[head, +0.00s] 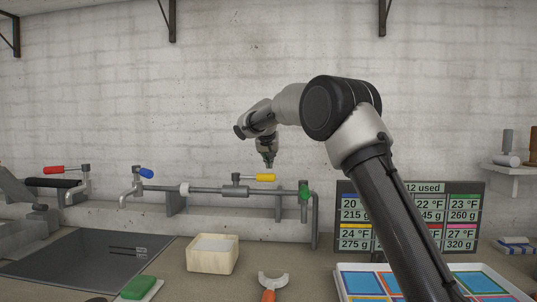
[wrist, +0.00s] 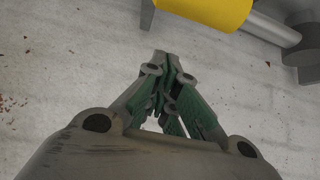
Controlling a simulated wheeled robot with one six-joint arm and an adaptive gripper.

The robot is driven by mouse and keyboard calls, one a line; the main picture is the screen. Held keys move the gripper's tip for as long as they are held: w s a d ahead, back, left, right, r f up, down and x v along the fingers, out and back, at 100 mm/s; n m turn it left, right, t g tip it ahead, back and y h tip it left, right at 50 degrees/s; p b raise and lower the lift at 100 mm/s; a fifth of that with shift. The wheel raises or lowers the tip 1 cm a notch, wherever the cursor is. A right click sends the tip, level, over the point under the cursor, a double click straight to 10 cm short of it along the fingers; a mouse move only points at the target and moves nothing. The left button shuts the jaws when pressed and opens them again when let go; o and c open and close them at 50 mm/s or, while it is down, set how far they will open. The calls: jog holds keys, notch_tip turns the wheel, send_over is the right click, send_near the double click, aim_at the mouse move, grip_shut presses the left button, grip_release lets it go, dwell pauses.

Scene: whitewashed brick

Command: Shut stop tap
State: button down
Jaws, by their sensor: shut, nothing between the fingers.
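A grey pipe (head: 212,190) runs level along the wall. A tap with a yellow lever (head: 265,178) sits on it; the lever points right, along the pipe. A blue lever (head: 147,173) is on the spout tap at the left, and a green fitting (head: 304,190) is at the pipe's right end. No label shows which one is the stop tap. My gripper (head: 269,164) points down, shut and empty, close above the yellow lever; contact cannot be told. In the wrist view, the shut fingertips (wrist: 163,58) are below the yellow lever (wrist: 207,10).
A red-levered tap (head: 55,170) is at the far left. On the counter are a dark mat (head: 75,265), a wooden box (head: 212,258), a green sponge (head: 138,287) and an orange-handled tool (head: 270,285). A display board (head: 465,215) and colored tray (head: 480,283) are at right.

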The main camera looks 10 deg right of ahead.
aim_at(254, 177)
jog(key=shift+s+a+f, duration=0.15)
jog(key=shift+s+f, duration=0.4)
jog(key=shift+f, duration=0.15)
jog(key=shift+s+a+f, duration=0.15)
jog(key=shift+s+f, duration=0.4)
jog(key=shift+f, duration=0.1)
jog(key=shift+s, duration=0.15)
